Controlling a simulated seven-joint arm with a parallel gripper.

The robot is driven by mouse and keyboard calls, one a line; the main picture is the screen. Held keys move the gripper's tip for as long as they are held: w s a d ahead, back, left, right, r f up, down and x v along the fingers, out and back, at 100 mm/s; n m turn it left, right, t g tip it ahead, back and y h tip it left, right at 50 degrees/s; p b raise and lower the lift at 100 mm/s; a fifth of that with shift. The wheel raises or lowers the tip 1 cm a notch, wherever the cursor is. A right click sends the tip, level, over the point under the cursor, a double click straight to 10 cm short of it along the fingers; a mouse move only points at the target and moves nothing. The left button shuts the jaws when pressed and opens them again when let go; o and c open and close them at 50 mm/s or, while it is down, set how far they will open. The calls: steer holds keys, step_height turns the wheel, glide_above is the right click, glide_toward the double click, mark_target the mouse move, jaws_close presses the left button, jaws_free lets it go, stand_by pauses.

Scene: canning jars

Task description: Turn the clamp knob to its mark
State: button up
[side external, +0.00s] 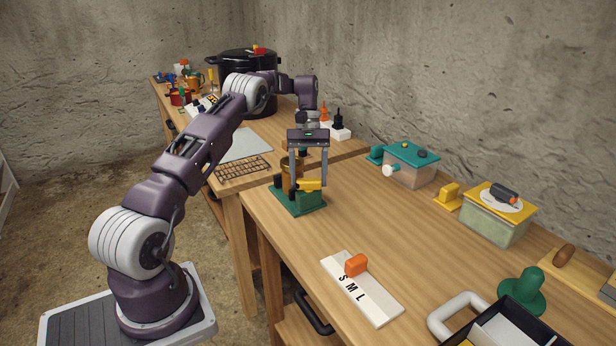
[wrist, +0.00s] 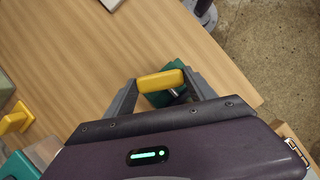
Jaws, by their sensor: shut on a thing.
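The clamp (side external: 298,203) has a green base with dark posts and stands near the far left end of the front bench. Its yellow bar-shaped knob (side external: 309,185) lies between the fingers of my gripper (side external: 307,183), which points down and is shut on it. In the wrist view the yellow knob (wrist: 160,80) spans between the two fingertips, with part of the green base (wrist: 165,97) and a metal shaft behind it. The mark for the knob cannot be made out in either view.
A white S M L plate (side external: 365,300) with an orange slider lies nearer the front. A teal-lidded box (side external: 408,170) and a yellow-topped box (side external: 497,230) stand to the right. A wire rack (side external: 242,170) lies on the back bench. The bench middle is clear.

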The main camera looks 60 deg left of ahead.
steer(key=m+g+y, duration=0.1)
steer(key=m, duration=0.2)
steer(key=shift+w+m, duration=0.1)
steer(key=shift+m, duration=0.2)
steer(key=m, duration=0.2)
steer(key=m+g+y, duration=0.1)
steer(key=m, duration=0.1)
steer(key=shift+w+d+m+y, duration=0.1)
steer(key=shift+d+m+y, duration=0.05)
steer(key=shift+m+y, duration=0.15)
steer(key=m+y, duration=0.1)
steer(key=m, duration=0.2)
steer(key=shift+d+m, duration=0.1)
steer(key=shift+m, duration=0.2)
steer(key=shift+d+m+y, duration=0.1)
steer(key=shift+m+y, duration=0.7)
steer(key=shift+m, duration=0.9)
steer(key=o, duration=1.1)
steer(key=v, duration=0.5)
steer(key=shift+w+a+r, duration=0.1)
steer(key=shift+a+r, duration=0.1)
steer(key=shift+r, duration=0.25)
steer(key=shift+w+d+r, duration=0.25)
steer(key=shift+d+r, duration=0.15)
steer(key=shift+r, duration=0.15)
